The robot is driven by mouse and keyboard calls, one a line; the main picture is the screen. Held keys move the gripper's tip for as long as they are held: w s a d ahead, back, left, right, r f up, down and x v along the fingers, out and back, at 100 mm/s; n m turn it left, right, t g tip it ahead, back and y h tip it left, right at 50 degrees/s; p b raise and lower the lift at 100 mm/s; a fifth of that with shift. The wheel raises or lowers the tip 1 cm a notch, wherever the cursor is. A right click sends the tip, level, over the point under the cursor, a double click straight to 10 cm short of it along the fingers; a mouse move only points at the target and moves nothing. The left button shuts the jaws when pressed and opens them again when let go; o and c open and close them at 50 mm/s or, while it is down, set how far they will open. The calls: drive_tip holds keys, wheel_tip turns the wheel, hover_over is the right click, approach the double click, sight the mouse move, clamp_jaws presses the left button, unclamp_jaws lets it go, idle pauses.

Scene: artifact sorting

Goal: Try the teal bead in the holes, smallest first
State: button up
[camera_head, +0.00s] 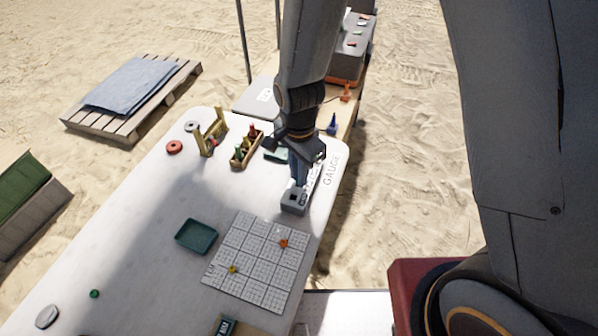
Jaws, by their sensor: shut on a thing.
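The gauge (296,198) is a grey block with dark holes, lying near the right edge of the white table. My gripper (303,170) points down over the far part of the gauge and covers some of its holes. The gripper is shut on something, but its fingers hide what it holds. I cannot make out a teal bead at the gripper. A small green round piece (94,293) lies alone at the table's lower left; I cannot tell whether it is a bead.
A green tray (196,236) and a gridded mat (259,262) with an orange and a yellow piece lie nearer. A wooden rack (246,150) and wooden stand (211,136) stand behind, left of my arm. The table's left-middle is clear.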

idle(0.4)
drive_tip(key=o, duration=1.3)
drive_tip(key=shift+r, duration=0.1)
drive_tip(key=shift+r+p, duration=2.75)
drive_tip(key=shift+r, duration=0.2)
